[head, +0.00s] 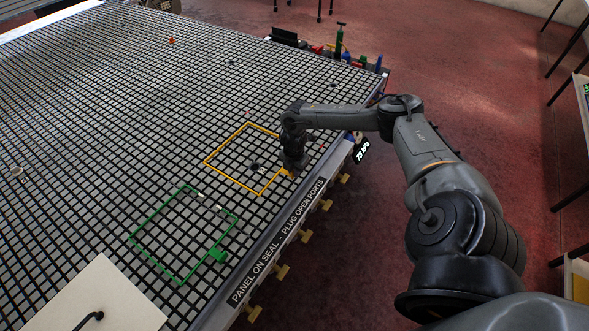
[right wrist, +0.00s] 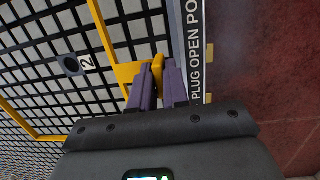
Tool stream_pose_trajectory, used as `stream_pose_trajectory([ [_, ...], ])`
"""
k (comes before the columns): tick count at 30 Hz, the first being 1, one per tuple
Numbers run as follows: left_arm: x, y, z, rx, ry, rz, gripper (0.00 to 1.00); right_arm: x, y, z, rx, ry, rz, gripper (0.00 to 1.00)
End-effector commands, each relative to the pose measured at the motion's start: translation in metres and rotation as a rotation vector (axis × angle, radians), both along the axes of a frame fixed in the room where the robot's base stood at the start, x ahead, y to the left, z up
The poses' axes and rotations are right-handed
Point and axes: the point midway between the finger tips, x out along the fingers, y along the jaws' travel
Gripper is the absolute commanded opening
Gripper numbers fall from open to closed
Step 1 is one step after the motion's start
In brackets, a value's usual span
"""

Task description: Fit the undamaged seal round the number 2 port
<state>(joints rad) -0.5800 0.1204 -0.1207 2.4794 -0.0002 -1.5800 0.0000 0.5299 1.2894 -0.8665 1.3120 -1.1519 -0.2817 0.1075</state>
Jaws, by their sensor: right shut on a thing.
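The yellow square seal (head: 231,179) surrounds the number 2 port (head: 254,165), a dark hole with a "2" label beside it. The seal looks flat at grid level; I cannot tell whether it touches all round. My right gripper (head: 290,172) is at the seal's lower right side, shut on its yellow tab. In the right wrist view, the purple fingers (right wrist: 158,84) pinch the tab, with the seal (right wrist: 104,38) and port (right wrist: 70,65) to the left. A green square seal (head: 152,256) with a green tab lies nearer, with pale spots along its upper right side. My left gripper is out of view.
The grid table (head: 110,120) is mostly clear to the left. A pale panel (head: 95,300) with a black handle lies at the near left. Several yellow knobs line the right edge below a lettered strip (head: 275,245). Bottles and tools (head: 340,45) stand at the far edge.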

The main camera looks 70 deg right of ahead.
Motion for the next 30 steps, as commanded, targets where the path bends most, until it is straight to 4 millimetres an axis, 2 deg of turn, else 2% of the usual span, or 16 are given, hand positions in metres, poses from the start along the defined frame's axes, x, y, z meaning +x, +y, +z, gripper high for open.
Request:
stream_pose_trajectory([
  [18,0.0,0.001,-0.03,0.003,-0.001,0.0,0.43,0.0,0.0,-0.048,-0.002,-0.008,0.0,0.0],
  [30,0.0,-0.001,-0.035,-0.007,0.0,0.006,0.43,0.0,0.0,-0.058,-0.001,-0.007,-0.001,0.0],
])
